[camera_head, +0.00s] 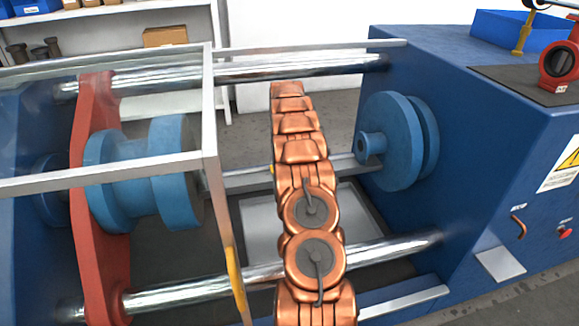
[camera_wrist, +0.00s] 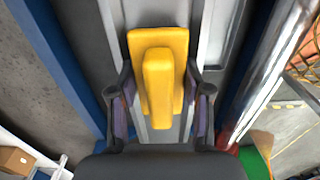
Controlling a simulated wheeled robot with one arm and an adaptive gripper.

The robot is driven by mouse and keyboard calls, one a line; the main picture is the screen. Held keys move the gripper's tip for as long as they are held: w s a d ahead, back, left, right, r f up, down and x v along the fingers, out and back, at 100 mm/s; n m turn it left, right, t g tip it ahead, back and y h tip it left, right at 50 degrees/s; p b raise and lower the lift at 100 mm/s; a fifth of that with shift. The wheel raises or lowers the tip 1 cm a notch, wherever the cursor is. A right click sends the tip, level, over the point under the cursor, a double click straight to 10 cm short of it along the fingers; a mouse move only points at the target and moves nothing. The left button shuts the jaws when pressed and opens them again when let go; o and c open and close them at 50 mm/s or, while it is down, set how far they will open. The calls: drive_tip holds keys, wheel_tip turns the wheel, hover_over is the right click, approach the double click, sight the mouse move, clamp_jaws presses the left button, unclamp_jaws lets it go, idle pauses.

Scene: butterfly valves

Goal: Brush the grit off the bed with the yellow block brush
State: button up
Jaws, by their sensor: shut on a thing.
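The yellow block brush (camera_wrist: 176,40) shows in the wrist view, a flat block with a raised grip along its middle. My gripper (camera_wrist: 160,98) is shut on this grip, one dark finger on each side. Beyond the brush lies a grey metal surface (camera_wrist: 140,13), which seems to be part of the bed. In the head view a pale grey bed plate (camera_head: 262,232) lies low between the machine's bars, partly hidden by my copper arm. I cannot make out grit in either view. My gripper and the brush are hidden in the head view.
Polished bars (camera_head: 190,290) run across the machine above the bed. A red plate (camera_head: 98,200) with a blue flanged valve body (camera_head: 145,175) stands left, and a blue disc (camera_head: 395,140) right. A metal-framed guard (camera_head: 210,130) stands left of my arm. A blue housing (camera_head: 470,130) bounds the right.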

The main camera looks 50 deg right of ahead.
sight(262, 177)
drive_tip(key=shift+w+a+f, duration=0.1)
drive_tip(key=shift+w+a, duration=0.75)
drive_tip(key=shift+a, duration=0.3)
drive_tip(key=shift+w+a+r, duration=0.1)
drive_tip(key=shift+w+a, duration=0.75)
drive_tip(key=shift+a, duration=0.3)
drive_tip(key=shift+w+a+f, duration=0.1)
drive_tip(key=shift+w+a, duration=0.75)
drive_tip(key=shift+a, duration=0.3)
drive_tip(key=shift+s+d, duration=0.85)
drive_tip(key=shift+d, duration=0.35)
drive_tip(key=shift+s+d, duration=0.9)
drive_tip(key=shift+d, duration=0.25)
drive_tip(key=shift+s+d, duration=0.85)
drive_tip(key=shift+d, duration=0.35)
drive_tip(key=shift+s+d+p, duration=0.3)
drive_tip(key=shift+s+d, duration=0.75)
drive_tip(key=shift+d, duration=0.25)
drive_tip(key=shift+s+d+p, duration=0.3)
drive_tip(key=shift+s+d, duration=0.7)
drive_tip(key=shift+d, duration=0.25)
drive_tip(key=shift+w+a+b, duration=0.15)
drive_tip(key=shift+w+a, duration=1.4)
drive_tip(key=shift+a, duration=0.5)
drive_tip(key=shift+w+a+b, duration=0.15)
drive_tip(key=shift+w+a, duration=1.4)
drive_tip(key=shift+a, duration=0.45)
drive_tip(key=shift+w+a+b, duration=0.15)
drive_tip(key=shift+w+a, duration=1.4)
drive_tip(key=shift+a, duration=0.5)
